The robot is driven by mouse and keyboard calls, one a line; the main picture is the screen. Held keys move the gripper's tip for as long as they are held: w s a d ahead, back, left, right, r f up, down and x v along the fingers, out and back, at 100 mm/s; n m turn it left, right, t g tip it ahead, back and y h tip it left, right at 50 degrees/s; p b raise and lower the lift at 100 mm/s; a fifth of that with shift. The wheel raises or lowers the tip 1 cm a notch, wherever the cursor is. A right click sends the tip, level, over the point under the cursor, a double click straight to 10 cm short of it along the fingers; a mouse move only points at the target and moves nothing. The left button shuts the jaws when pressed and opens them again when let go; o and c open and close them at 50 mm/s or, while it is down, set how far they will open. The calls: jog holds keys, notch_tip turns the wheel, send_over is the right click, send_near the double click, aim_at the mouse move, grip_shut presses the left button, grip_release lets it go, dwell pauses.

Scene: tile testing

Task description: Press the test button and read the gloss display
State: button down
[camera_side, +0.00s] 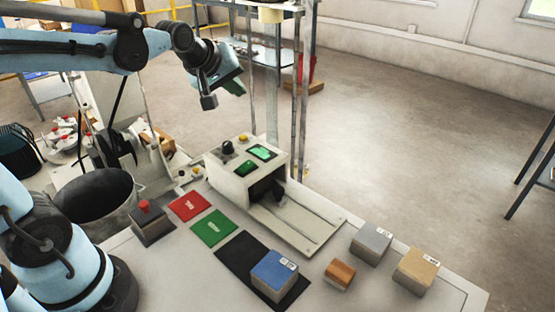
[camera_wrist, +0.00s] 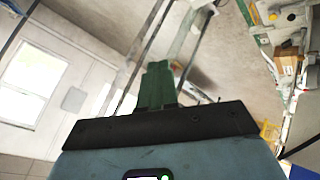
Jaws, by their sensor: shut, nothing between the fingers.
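A grey testing device (camera_side: 222,177) stands on the bench in the side view. Its top carries a yellow button (camera_side: 243,137), a black knob (camera_side: 227,147), a lit green screen (camera_side: 262,152) and a second green panel (camera_side: 245,168). Any reading on them is too small to make out. A separate dark box with a red button (camera_side: 143,205) stands to the left. My gripper (camera_side: 236,87) is above the device, apart from it, shut and empty. Its green fingers (camera_wrist: 157,85) also show together in the wrist view.
A red card (camera_side: 189,206) and a green card (camera_side: 214,228) lie on the bench. A blue-topped block (camera_side: 274,271) sits on a black mat (camera_side: 237,253). Grey (camera_side: 371,243), brown (camera_side: 340,274) and tan (camera_side: 416,271) blocks stand to the right. Upright posts rise behind the device.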

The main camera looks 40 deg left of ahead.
aim_at(240, 139)
jog(key=shift+f, duration=0.1)
jog(key=shift+f, duration=4.3)
jog(key=shift+f, duration=0.2)
jog(key=shift+f, duration=0.25)
jog(key=shift+f, duration=0.45)
jog(key=shift+r, duration=0.9)
